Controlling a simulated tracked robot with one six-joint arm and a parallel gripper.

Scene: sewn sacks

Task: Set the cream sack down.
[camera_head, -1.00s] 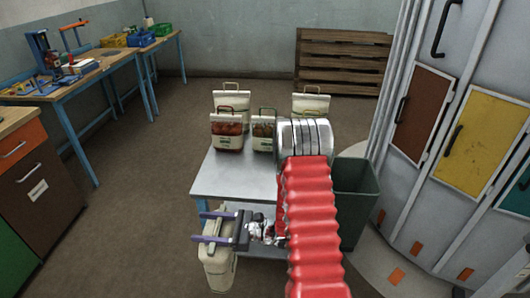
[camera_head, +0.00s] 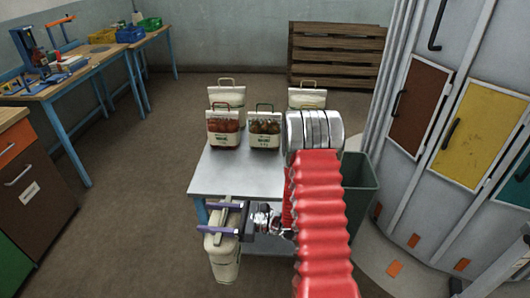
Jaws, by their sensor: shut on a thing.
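My gripper (camera_head: 220,221) is at the lower middle, its two purple fingers pointing left and shut on the cream sack (camera_head: 224,262). The sack hangs upright below the fingers, in front of the near left corner of the grey metal table (camera_head: 225,180). Its top is partly covered by the fingers. The sack's underside and any gap to the floor cannot be made out.
On the table stand sacks with windows showing red (camera_head: 224,130) and green-brown contents (camera_head: 264,128), with cream sacks (camera_head: 226,95) (camera_head: 306,97) behind. A dark green bin (camera_head: 360,190) stands right of the table. The table's front left surface is clear. Grey cabinets fill the right.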

